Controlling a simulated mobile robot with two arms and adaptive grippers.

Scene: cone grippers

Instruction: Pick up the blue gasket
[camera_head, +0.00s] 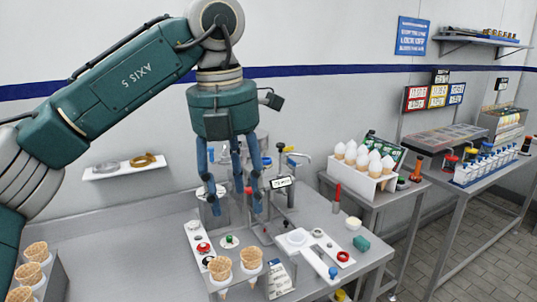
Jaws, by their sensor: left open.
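A small blue piece (333,272), which looks like the blue gasket, lies at the near end of a white tray (314,260) on the metal counter; it is too small to make out its shape. A red ring (343,257) lies just right of it and a dark ring (317,233) farther back. My left gripper (235,200) points down with its blue fingers spread, open and empty. It is up and to the left of the tray in the picture, in front of metal fittings it partly hides. My right gripper is not in view.
A white panel with red and green knobs (203,248) and waffle cones (220,268) are below my left gripper. A red cone-shaped bottle (337,197), a white tub (353,223) and a teal block (361,244) stand right of the tray. A wall shelf (124,170) holds rings.

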